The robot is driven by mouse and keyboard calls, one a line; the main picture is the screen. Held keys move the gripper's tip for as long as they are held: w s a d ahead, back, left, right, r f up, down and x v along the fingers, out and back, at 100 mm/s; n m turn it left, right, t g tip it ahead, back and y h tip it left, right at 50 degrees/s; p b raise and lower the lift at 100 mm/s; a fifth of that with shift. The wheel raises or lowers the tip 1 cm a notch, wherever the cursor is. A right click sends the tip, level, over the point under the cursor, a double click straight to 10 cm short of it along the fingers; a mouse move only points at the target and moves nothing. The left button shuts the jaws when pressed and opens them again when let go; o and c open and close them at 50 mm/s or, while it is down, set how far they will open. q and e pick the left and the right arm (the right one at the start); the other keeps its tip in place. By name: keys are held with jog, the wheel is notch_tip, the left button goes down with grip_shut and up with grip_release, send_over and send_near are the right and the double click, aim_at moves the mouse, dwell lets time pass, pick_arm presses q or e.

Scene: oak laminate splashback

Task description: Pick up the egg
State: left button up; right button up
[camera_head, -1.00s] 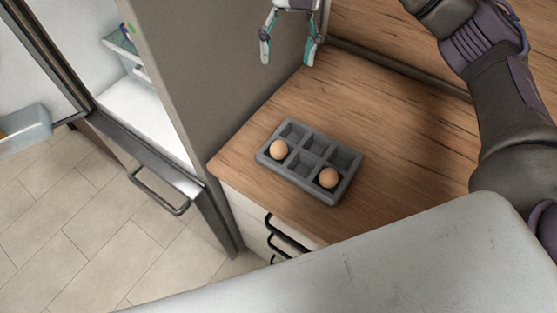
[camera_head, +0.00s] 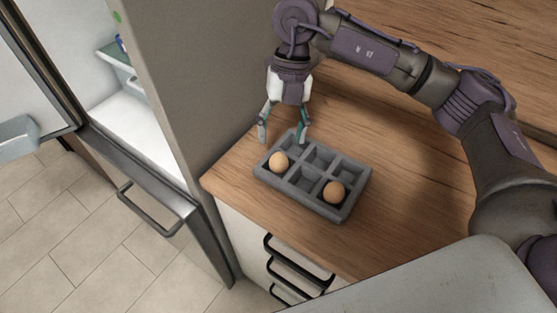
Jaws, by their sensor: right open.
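Two brown eggs sit in a grey egg tray (camera_head: 345,213) with several square compartments on the wooden counter. One egg (camera_head: 279,162) is in a compartment at the tray's left end. The other egg (camera_head: 334,192) is in a front compartment toward the right end. My right gripper (camera_head: 282,140) points down with its fingers apart and nothing between them. In the picture its fingertips are just above the left egg, near the tray's left back corner. It is not touching either egg. My left gripper is not in view.
An open fridge (camera_head: 120,100) with a grey side panel (camera_head: 185,80) stands directly left of the counter. Drawers with black handles (camera_head: 290,262) are below the counter's front edge. The wooden counter (camera_head: 410,190) is clear right of the tray.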

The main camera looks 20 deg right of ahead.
jog(key=p+x, duration=0.1)
jog(key=x, duration=0.3)
jog(key=shift+s+f, duration=0.2)
jog(key=shift+s, duration=0.05)
jog(key=shift+a+f, duration=0.1)
jog(key=shift+f, duration=0.25)
jog(key=shift+c, duration=0.3)
jog(key=c, duration=1.2)
jog(key=shift+o, duration=0.2)
jog(key=shift+r, duration=0.15)
notch_tip(320, 180, up, 4)
jog(key=shift+s+a+r+b, duration=0.1)
jog(key=shift+s+b, duration=0.05)
jog(key=shift+b, duration=0.35)
jog(key=s+a+r+b, duration=0.1)
jog(key=s+a+r, duration=0.5)
jog(key=s, duration=0.3)
jog(key=shift+a+r+b, duration=0.25)
jog(key=shift+a+b, duration=0.05)
jog(key=shift+a, duration=0.2)
